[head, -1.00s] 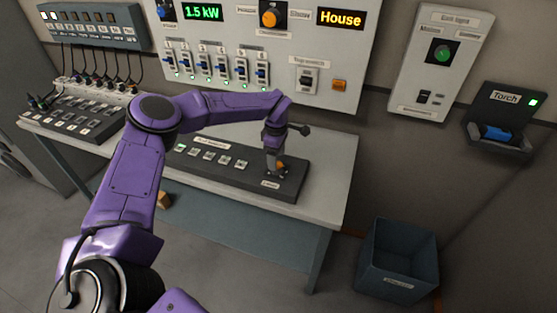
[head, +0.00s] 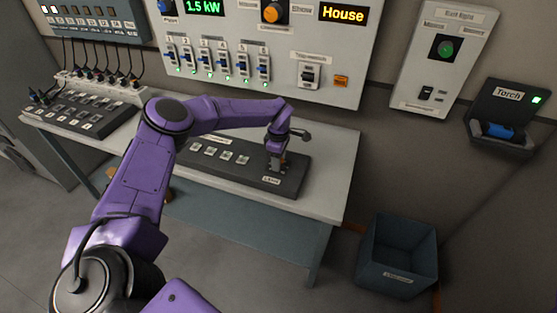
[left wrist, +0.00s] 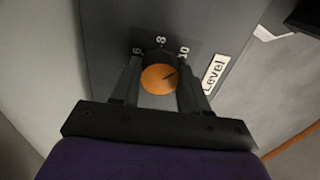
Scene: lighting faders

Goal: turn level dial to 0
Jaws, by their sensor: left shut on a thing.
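The level dial (left wrist: 158,80) is an orange round knob with a dark pointer line, seen in the left wrist view. The numbers 6, 8 and 10 show around it, and its pointer line is towards the 10. A label reading Level (left wrist: 214,73) lies to its right. My left gripper (left wrist: 157,82) has a finger on each side of the dial and is shut on it. In the head view my left gripper (head: 276,166) is over the right end of the dark desk panel (head: 292,182) and mostly hides the dial. My right gripper is not in view.
The panel lies on a light table (head: 335,185). A wall board with switches (head: 310,75) and a House display (head: 343,13) stands behind. A torch holder (head: 500,128) is on the right wall. A blue bin (head: 398,258) stands on the floor at right.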

